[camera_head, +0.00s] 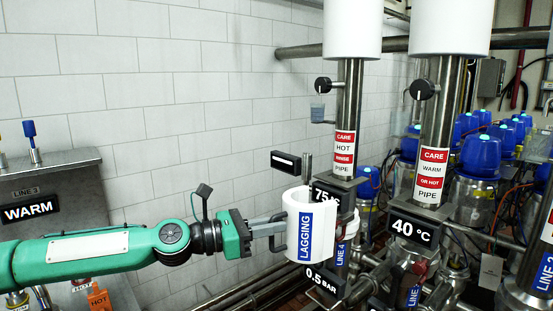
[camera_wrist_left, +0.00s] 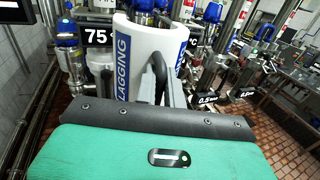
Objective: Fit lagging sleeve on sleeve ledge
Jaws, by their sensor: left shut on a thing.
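The lagging sleeve (camera_head: 325,215) is a white, thick-walled cylinder, upright, with a blue LAGGING label. In the left wrist view the sleeve (camera_wrist_left: 147,45) stands just ahead of the gripper. My left gripper (camera_head: 279,229) is shut on the grey handle at the sleeve's left side. The handle (camera_wrist_left: 158,78) shows dark in the wrist view. The sleeve is close to the left of the pipe (camera_head: 347,108) with the CARE HOT label and overlaps its lower part. I cannot tell whether it touches the pipe. I cannot make out the sleeve ledge for certain. My right gripper is not in view.
A 75 sign (camera_head: 326,194) is partly hidden behind the sleeve, and a 0.5 BAR sign (camera_head: 324,281) hangs below it. A second pipe (camera_head: 437,125) and several blue-topped valves (camera_head: 481,155) crowd the right. A WARM panel (camera_head: 55,190) stands at left. The tiled wall lies behind.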

